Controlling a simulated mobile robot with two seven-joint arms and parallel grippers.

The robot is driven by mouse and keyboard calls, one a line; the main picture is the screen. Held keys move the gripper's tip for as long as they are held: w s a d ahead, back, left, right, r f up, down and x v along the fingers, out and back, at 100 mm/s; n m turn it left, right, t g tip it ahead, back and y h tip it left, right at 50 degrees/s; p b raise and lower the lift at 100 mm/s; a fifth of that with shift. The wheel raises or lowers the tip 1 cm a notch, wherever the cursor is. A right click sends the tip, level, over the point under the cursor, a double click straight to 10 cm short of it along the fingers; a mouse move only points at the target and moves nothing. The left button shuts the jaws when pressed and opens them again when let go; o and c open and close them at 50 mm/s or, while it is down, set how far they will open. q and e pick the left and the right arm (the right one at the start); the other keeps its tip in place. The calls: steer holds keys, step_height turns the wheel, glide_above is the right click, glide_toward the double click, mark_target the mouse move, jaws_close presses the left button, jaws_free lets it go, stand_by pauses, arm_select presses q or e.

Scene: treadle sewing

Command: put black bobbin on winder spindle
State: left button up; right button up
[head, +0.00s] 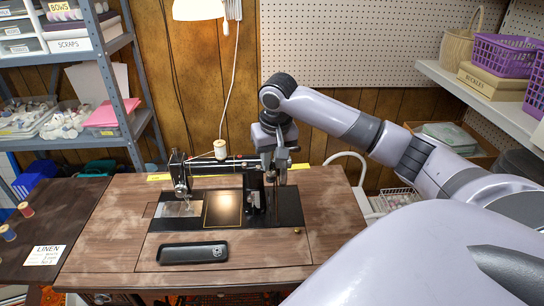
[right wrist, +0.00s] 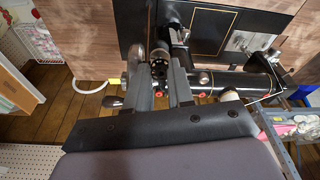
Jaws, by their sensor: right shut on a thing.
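My right gripper (head: 276,178) is at the right end of the sewing machine, pointing down. In the right wrist view its two fingers (right wrist: 160,72) are closed on a dark round piece with small holes, which looks like the black bobbin (right wrist: 160,76). The winder spindle is not clearly visible; the fingers and the machine parts around them hide that spot. I cannot tell whether the bobbin touches a spindle. The sewing machine (head: 215,163) stands on the wooden table. My left gripper is not in view.
A black tray (head: 180,254) holding a silvery bobbin (head: 217,253) lies at the table's front. A thread spool (head: 220,149) stands on the machine, with a lamp (head: 198,9) above. A linen card (head: 45,255) and spools lie on the left. The front right tabletop (head: 338,230) is clear.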

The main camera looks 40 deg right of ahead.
steer(key=shift+f, duration=0.6)
steer(key=o, duration=0.9)
steer(key=shift+r, duration=0.15)
steer(key=v, duration=0.7)
steer(key=shift+a, duration=0.1)
steer(key=shift+a, duration=0.1)
